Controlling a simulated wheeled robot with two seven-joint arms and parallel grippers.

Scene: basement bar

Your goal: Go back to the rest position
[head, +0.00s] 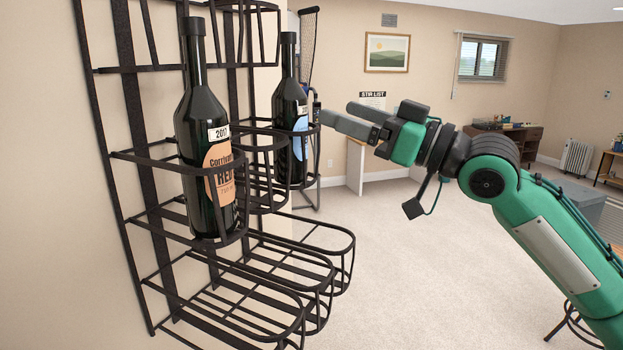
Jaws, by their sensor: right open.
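My right gripper (336,112) is open, at the end of my green and black right arm that comes in from the right. Its fingers point left toward the farther dark wine bottle (288,105), which has a blue label. The fingertips are just right of that bottle and are not around it; I cannot tell the exact gap in depth. The bottle stands upright in the black wire wine rack (150,160). Nothing shows held in the fingers. My left gripper is not in view.
A nearer wine bottle (196,120) with an orange label stands upright in the rack. Lower rack loops are empty and jut out to the right. A small white stand (356,165) is behind my gripper. Open carpet (410,270) lies below my right arm.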

